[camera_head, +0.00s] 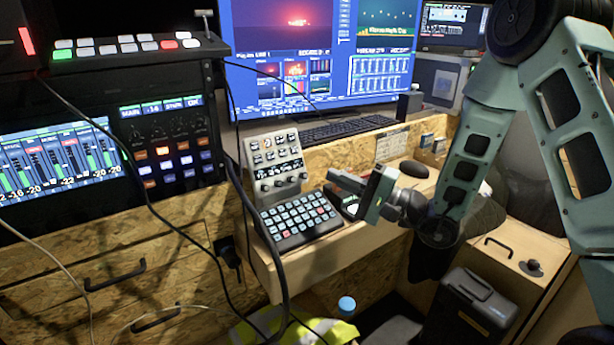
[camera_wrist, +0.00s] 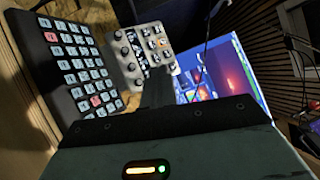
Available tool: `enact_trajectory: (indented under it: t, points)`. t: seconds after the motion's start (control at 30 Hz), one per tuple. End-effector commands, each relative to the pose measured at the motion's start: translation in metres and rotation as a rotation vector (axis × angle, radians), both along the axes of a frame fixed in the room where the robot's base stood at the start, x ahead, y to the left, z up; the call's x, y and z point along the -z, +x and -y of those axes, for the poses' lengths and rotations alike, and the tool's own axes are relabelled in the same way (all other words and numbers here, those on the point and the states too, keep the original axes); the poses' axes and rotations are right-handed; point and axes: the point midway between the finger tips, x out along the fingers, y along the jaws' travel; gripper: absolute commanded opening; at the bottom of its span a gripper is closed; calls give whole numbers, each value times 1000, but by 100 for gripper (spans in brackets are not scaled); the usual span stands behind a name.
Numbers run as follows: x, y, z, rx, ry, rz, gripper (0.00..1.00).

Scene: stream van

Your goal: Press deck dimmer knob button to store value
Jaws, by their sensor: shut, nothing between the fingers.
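A light grey angled control panel (camera_head: 275,165) with dark keys and a row of small round knobs stands on the wooden desk. In the wrist view, the panel (camera_wrist: 150,58) and its knobs (camera_wrist: 127,52) lie just beyond my fingertips. I cannot tell which knob is the deck dimmer. My gripper (camera_head: 335,178) is shut and empty, to the right of the panel. In the wrist view, my dark fingers (camera_wrist: 156,90) point toward the panel and hide part of its lower right area. I see no clear contact with a knob.
A black keypad (camera_head: 298,222) lies directly in front of the panel. A small lit device (camera_head: 350,206) sits below my gripper. Behind are a keyboard (camera_head: 345,128) and a large monitor (camera_head: 320,55). Dark cables hang left of the panel.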

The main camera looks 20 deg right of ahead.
Motion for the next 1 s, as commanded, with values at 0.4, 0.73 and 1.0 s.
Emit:
enact_trajectory:
  t: [0.4,0.73,1.0]
  points:
    - [25,48,-16,-2,0,3,0]
    - [29,62,-21,0,1,1,0]
    - [29,62,-21,0,1,1,0]
